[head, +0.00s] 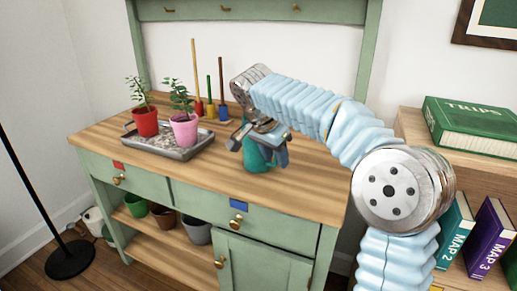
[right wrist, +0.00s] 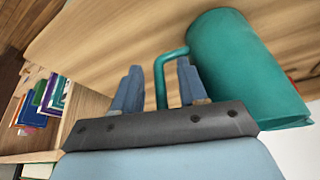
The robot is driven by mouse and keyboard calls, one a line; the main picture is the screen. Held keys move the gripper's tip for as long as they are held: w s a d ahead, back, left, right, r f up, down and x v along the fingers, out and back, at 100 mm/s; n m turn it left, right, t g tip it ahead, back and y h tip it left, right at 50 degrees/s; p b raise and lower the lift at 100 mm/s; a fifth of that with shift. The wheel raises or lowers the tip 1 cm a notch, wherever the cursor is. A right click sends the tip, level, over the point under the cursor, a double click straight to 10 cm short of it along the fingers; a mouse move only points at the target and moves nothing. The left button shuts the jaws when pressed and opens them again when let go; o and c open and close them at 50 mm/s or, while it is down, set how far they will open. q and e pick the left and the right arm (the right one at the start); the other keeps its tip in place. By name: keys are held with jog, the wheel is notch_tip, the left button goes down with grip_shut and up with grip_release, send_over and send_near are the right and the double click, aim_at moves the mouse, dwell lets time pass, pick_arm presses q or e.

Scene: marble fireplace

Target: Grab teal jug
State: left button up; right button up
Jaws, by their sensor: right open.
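The teal jug (head: 259,161) stands on the wooden bench top, partly hidden behind my right gripper (head: 260,148). In the right wrist view the jug (right wrist: 240,60) fills the upper right, with its handle pointing left. My right gripper (right wrist: 158,70) is open there, its two blue-grey fingers on either side of the handle (right wrist: 161,82). One finger is between the handle and the jug's body. I cannot tell whether either finger touches the handle. My left gripper is not in view.
On the bench (head: 300,190), a grey tray (head: 160,150) holds a red pot (head: 145,122) and a pink pot (head: 185,132) with plants. Upright-handled tools (head: 210,105) stand behind. A shelf with a green book (head: 470,125) is at right. The bench's front right is clear.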

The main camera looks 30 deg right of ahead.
jog(key=shift+c, duration=0.3)
grip_shut()
jog(key=shift+r, duration=0.1)
